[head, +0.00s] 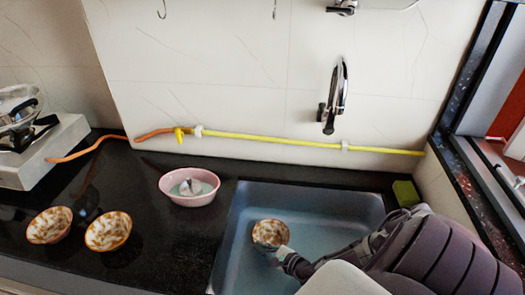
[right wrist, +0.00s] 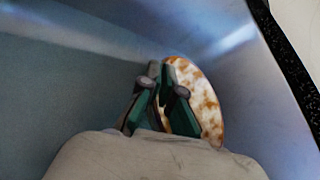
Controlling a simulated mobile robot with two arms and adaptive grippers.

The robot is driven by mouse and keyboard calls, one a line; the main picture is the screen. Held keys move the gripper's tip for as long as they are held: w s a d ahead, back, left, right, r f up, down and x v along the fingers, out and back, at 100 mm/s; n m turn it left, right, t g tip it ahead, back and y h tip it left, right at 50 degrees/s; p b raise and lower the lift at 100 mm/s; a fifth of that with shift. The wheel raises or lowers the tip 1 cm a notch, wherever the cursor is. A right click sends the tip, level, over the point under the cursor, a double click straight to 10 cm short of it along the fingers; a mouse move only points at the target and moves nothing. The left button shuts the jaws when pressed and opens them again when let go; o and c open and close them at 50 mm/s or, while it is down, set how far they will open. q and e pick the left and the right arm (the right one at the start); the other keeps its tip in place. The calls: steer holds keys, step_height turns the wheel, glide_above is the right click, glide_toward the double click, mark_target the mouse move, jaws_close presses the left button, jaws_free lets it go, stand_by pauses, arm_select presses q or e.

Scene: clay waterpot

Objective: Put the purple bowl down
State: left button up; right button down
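A brown-and-white patterned bowl (head: 270,234) is in the sink area, with its patterned inside showing. It also shows in the right wrist view (right wrist: 207,103), steeply tilted beside the fingers. My right gripper (head: 283,254) reaches in from the right and is at the bowl's lower right edge. In the right wrist view the fingertips (right wrist: 161,70) are close together at the bowl's rim and look shut on it. I cannot tell whether the bowl touches the sink floor. No bowl looks clearly purple. My left gripper is not in view.
The blue-grey sink (head: 235,250) has free floor around the bowl. Two patterned bowls (head: 49,225) (head: 108,231) and a pink bowl (head: 189,187) holding a pale item stand on the black counter (head: 160,250). A faucet (head: 334,98) is above; a green sponge (head: 406,193) lies at the sink's right corner.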

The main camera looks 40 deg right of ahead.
steer(key=shift+f+b, duration=0.4)
steer(key=shift+f, duration=0.05)
steer(key=c, duration=1.3)
jaws_free()
steer(key=shift+r, duration=0.2)
steer(key=shift+r+p, duration=0.45)
steer(key=shift+p, duration=0.25)
steer(key=v, duration=1.2)
